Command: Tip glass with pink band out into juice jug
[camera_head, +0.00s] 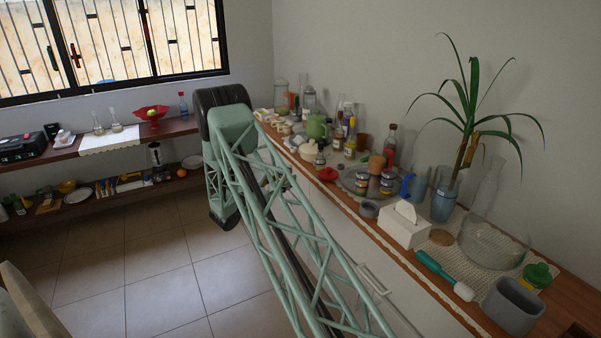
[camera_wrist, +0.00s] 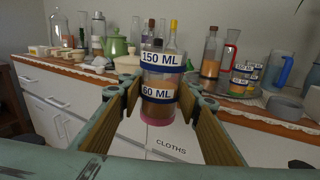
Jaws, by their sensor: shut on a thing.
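My gripper (camera_wrist: 160,100) is shut on a clear glass (camera_wrist: 159,83), one pad on each side. The glass looks upright, with blue bands reading 150 ML and 60 ML and a pink band (camera_wrist: 157,119) at its foot. Brownish contents show in its lower part. The glass is in front of the counter's edge. A clear jug with a red handle (camera_wrist: 227,66) and a blue jug (camera_wrist: 283,70) stand on the counter to the right; I cannot tell which is the juice jug. In the head view my arm hides the gripper and glass.
The wooden counter (camera_head: 455,316) along the wall is crowded with bottles, a green teapot (camera_wrist: 117,45), a tissue box (camera_head: 404,226) and a plant in a blue vase (camera_head: 444,205). Drawers lie below. Left shelves hold a red bowl (camera_head: 151,113). The tiled floor (camera_head: 155,265) is clear.

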